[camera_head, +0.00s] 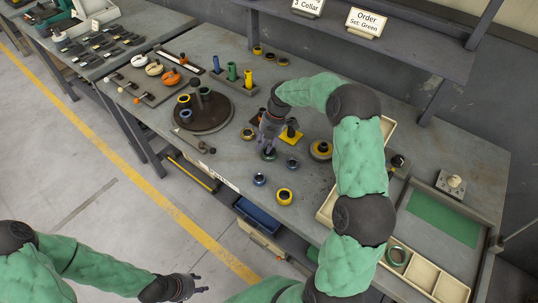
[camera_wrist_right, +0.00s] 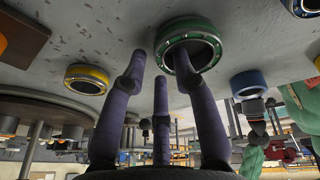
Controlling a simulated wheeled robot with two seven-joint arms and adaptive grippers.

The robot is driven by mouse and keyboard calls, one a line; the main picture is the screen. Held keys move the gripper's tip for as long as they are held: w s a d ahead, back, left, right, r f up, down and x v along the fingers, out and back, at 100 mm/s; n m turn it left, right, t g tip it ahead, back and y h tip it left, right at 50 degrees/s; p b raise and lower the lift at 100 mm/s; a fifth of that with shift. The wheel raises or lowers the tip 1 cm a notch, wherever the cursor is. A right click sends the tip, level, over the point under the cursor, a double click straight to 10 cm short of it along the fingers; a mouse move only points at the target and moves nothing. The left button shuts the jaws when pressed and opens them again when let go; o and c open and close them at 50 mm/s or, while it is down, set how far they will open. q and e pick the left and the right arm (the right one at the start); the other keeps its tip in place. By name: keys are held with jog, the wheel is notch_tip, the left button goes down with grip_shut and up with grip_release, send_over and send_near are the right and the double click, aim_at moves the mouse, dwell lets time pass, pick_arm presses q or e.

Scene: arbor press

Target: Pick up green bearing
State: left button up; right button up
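The green bearing (camera_head: 268,155) lies flat on the workbench, directly below my right gripper (camera_head: 269,143). In the right wrist view the green bearing (camera_wrist_right: 203,32) is a dark green ring with a light inner rim. My right gripper (camera_wrist_right: 160,70) is open with its fingers apart. One fingertip overlaps the bearing's opening in that view, and another is beside the ring. I cannot tell whether they touch it. My left gripper (camera_head: 196,284) is away from the bench at the lower left, with its fingers apart and empty.
A yellow bearing (camera_wrist_right: 87,77) and a blue bearing (camera_wrist_right: 249,82) lie close by. A round dark turntable (camera_head: 205,118) stands to the left.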

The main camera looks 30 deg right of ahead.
jog(key=shift+a+f, duration=0.1)
jog(key=shift+f, duration=0.2)
jog(key=shift+r, duration=0.1)
grip_shut()
